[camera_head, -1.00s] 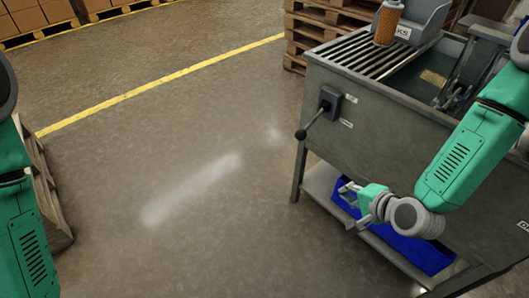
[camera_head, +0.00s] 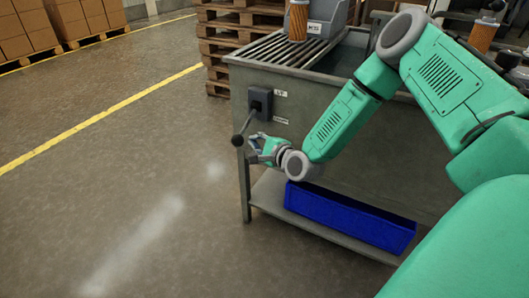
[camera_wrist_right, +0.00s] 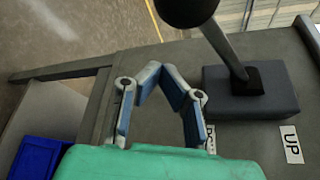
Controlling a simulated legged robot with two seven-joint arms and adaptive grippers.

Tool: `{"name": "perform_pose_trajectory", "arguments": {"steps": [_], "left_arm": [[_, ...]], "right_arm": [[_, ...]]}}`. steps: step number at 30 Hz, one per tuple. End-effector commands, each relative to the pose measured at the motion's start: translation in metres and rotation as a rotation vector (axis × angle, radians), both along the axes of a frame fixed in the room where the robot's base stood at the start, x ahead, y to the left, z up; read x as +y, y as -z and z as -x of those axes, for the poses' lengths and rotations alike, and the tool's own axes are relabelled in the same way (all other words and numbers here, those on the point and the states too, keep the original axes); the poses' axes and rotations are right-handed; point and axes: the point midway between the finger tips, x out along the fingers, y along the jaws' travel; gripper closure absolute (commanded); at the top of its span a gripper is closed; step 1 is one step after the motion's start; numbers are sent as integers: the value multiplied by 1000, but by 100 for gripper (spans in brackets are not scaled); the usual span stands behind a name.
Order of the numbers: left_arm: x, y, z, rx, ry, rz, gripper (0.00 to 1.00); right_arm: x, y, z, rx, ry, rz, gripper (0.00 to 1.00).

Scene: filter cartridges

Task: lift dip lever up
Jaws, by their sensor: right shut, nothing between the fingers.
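The dip lever (camera_head: 246,122) comes out of a dark box (camera_head: 260,102) on the end wall of the grey tank. It slants down to a black ball knob (camera_head: 237,141). An "UP" label (camera_head: 281,93) is beside the box, with a second label (camera_head: 281,120) lower down. My right gripper (camera_head: 254,142) is just right of the knob, shut and empty. In the right wrist view its fingertips (camera_wrist_right: 164,74) come together below the black knob (camera_wrist_right: 188,8); the lever shaft (camera_wrist_right: 226,48) is to their right, apart from them. My left gripper is out of view.
An orange filter cartridge (camera_head: 298,20) stands on the slatted rack (camera_head: 290,50) atop the tank. A blue bin (camera_head: 350,219) sits on the lower shelf (camera_head: 268,190), below my right arm. Pallets (camera_head: 217,60) stand behind. The floor to the left is clear.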

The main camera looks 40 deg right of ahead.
Motion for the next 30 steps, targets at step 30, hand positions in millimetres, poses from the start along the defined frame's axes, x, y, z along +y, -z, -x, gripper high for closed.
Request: {"name": "perform_pose_trajectory", "arguments": {"steps": [30], "left_arm": [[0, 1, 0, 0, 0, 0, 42]], "right_arm": [[37, -24, 11, 20, 1, -47, 100]]}}
